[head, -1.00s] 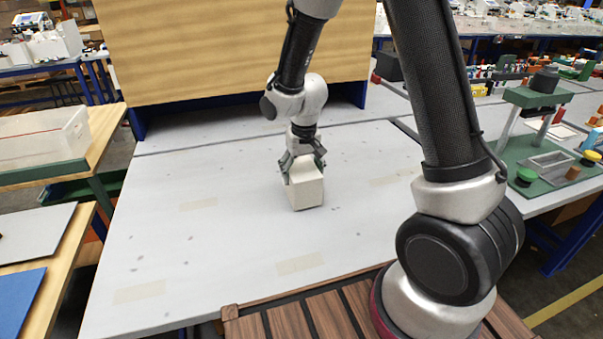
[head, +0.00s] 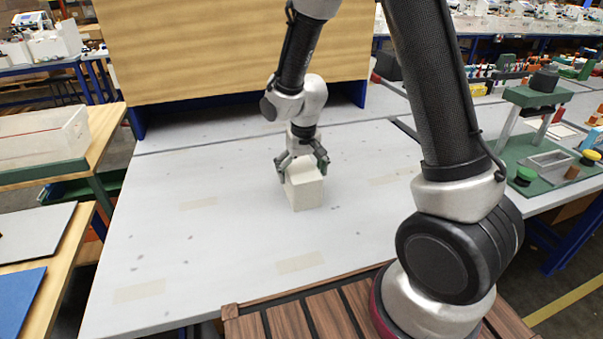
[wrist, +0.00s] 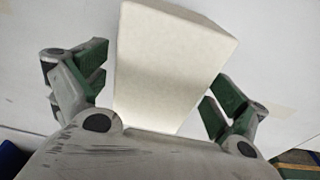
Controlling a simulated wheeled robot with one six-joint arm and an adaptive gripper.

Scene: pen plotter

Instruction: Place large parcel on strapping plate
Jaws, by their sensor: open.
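The parcel, a plain off-white box (head: 306,191), stands upright on the grey tabletop (head: 150,230) in the head view. My gripper (head: 302,173) is above and around its upper part, with fingers spread to either side. In the wrist view the parcel (wrist: 165,65) lies between the green finger pads, with a visible gap on both sides. My gripper (wrist: 157,80) is open and holds nothing. I cannot tell which surface is the strapping plate.
A tan panel (head: 230,45) on blue feet stands behind the parcel. A green-based fixture (head: 540,165) with buttons is at the right. At the left a side table holds a grey sheet (head: 35,232) and a blue sheet (head: 20,298). The grey tabletop around the parcel is mostly clear.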

